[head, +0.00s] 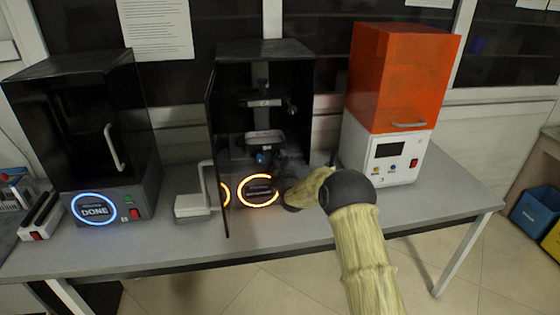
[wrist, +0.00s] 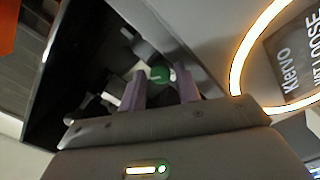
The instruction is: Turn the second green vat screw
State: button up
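The middle black machine (head: 283,50) stands with its front open and an orange ring lit on its base. In the wrist view a round green screw (wrist: 159,74) shows inside it, with a pale mark across its face. My gripper (wrist: 161,84) is open, its two purple-grey fingers apart on either side of the screw in the picture. I cannot tell whether they touch it. In the head view my gripper (head: 295,190) is at the machine's lower right front; its fingertips are hard to make out. No second green screw can be made out.
A closed black machine (head: 75,90) with a blue ring reading DONE stands left. A white machine with an orange cover (head: 400,75) stands right, close to my arm. The middle machine's display (wrist: 298,65) partly reads LOOSE. The grey table (head: 455,190) has free room at its right end.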

jog(key=c, duration=0.6)
